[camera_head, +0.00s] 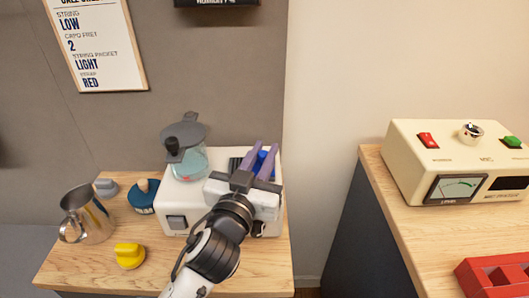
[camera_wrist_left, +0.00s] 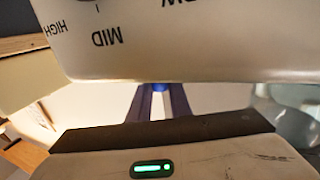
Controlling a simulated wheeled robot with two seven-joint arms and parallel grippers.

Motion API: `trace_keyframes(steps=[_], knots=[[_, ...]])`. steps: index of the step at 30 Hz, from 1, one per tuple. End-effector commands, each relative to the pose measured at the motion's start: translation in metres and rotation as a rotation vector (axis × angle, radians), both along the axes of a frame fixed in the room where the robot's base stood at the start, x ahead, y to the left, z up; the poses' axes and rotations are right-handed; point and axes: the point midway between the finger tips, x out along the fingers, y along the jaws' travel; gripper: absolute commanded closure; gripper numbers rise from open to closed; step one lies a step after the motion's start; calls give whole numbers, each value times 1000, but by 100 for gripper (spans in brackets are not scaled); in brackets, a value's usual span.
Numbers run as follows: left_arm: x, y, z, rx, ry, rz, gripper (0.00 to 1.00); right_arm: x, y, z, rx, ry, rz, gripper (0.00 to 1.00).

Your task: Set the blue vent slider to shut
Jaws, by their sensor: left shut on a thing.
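The blue vent slider (camera_head: 263,160) is a small blue piece on top of the white appliance (camera_head: 178,198), near its dark vent slots (camera_head: 236,164). My left gripper (camera_head: 262,156) reaches over the appliance from the front, its two purple fingers shut on the slider. In the left wrist view the fingers close around a bit of blue, the slider (camera_wrist_left: 160,87). The appliance's pale front (camera_wrist_left: 190,45) with upside-down words HIGH and MID fills the top of that view. My gripper partly hides the slider, so its position along its track cannot be told. My right gripper is not in view.
A glass jug (camera_head: 190,160) with a grey lid stands on the appliance's left side. A steel pitcher (camera_head: 86,215), a teal round item (camera_head: 142,197) and a yellow knob (camera_head: 129,256) are on the wooden table. A cream meter box (camera_head: 450,150) stands on the right-hand table.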

Motion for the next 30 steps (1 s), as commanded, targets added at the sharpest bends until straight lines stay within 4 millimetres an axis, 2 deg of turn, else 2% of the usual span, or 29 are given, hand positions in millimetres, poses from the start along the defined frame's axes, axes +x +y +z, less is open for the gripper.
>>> trace_keyframes(steps=[6, 9, 18, 19, 22, 30], knots=[[0, 40, 2, 3, 4, 4, 100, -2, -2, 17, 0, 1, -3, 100], [0, 50, 1, 0, 3, 3, 100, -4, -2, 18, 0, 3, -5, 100], [1, 55, 0, 2, 0, 7, 100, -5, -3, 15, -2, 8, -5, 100], [1, 55, 0, 3, 0, 7, 81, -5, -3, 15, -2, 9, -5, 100], [1, 55, 0, 3, 0, 7, 64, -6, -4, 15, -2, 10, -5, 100], [0, 53, 0, 1, 0, 3, 63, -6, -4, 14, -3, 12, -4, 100]])
